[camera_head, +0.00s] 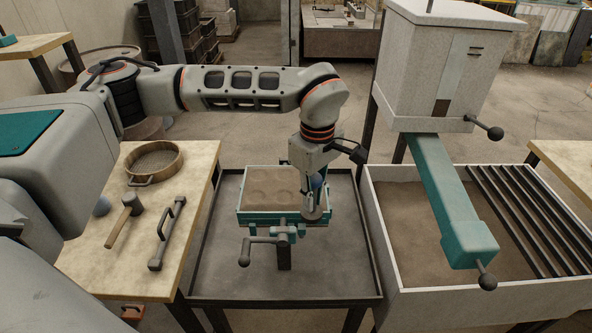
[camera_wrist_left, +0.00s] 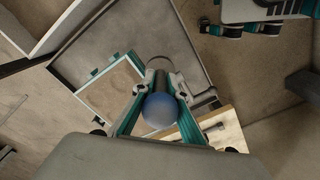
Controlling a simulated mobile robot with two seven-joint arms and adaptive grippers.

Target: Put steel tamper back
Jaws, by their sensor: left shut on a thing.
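My left gripper (camera_head: 314,208) hangs over the right side of the teal-framed sand box and is shut on the steel tamper. The tamper's blue ball knob (camera_head: 316,181) shows between the gripper parts. In the left wrist view, the knob (camera_wrist_left: 160,110) sits between the fingers, with a dark shaft (camera_wrist_left: 158,80) running away from it toward a round end. Whether that end touches the sand is hidden. The sand box (camera_head: 258,217) holds brown sand (camera_head: 272,188) with round marks in its surface.
A dark tray table (camera_head: 330,285) surrounds the sand box. A hopper with a teal chute (camera_head: 445,200) stands right.

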